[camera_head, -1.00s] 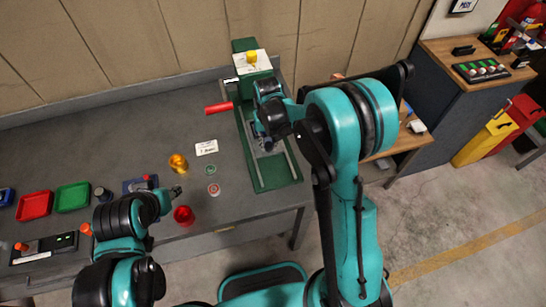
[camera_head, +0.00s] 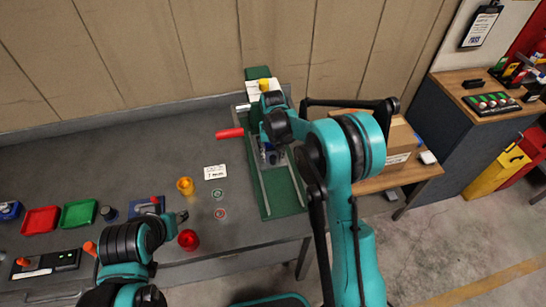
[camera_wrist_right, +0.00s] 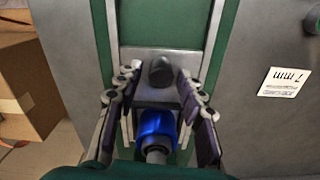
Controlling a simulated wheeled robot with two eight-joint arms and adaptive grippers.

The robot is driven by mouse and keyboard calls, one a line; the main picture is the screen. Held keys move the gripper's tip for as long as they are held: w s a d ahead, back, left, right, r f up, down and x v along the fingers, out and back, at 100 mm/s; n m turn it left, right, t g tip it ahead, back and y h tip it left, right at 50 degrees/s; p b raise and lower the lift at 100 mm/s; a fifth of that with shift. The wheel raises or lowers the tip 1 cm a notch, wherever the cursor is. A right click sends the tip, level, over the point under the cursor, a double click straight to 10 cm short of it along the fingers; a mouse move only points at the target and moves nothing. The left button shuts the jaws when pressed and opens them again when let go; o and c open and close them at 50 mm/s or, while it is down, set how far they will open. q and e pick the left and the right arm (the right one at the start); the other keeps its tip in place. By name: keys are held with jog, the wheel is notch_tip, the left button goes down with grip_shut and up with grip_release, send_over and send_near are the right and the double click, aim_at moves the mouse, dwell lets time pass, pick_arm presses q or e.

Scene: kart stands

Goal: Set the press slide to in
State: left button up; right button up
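The press (camera_head: 282,202) is a green frame with two metal rails and a red lever handle (camera_head: 229,133), on the grey bench.
A yellow cup (camera_head: 185,187), a red cup (camera_head: 188,240) and a white card (camera_head: 215,172) lie left of the press. Red (camera_head: 40,221) and green (camera_head: 78,214) trays are farther left. A cardboard box (camera_head: 398,150) stands on the wooden table at right.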

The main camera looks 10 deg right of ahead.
jog(key=shift+f, duration=0.1)
notch_tip(320, 180, up, 12)
dwell(0.6)
dwell(0.4)
jog(key=s+d+r+t+b, duration=0.2)
jog(key=s, duration=0.5)
jog(key=s+d+r+t+b, duration=0.1)
jog(key=s+r+t, duration=0.1)
jog(key=s, duration=0.5)
jog(key=s+d+f+t+b, duration=0.1)
jog(key=s+f, duration=0.2)
jog(key=s, duration=0.3)
jog(key=s+d+f+n+t+b, duration=0.1)
jog(key=s+f+t, duration=0.1)
jog(key=s, duration=0.4)
jog(key=shift+f+b, duration=0.4)
jog(key=shift+f, duration=0.25)
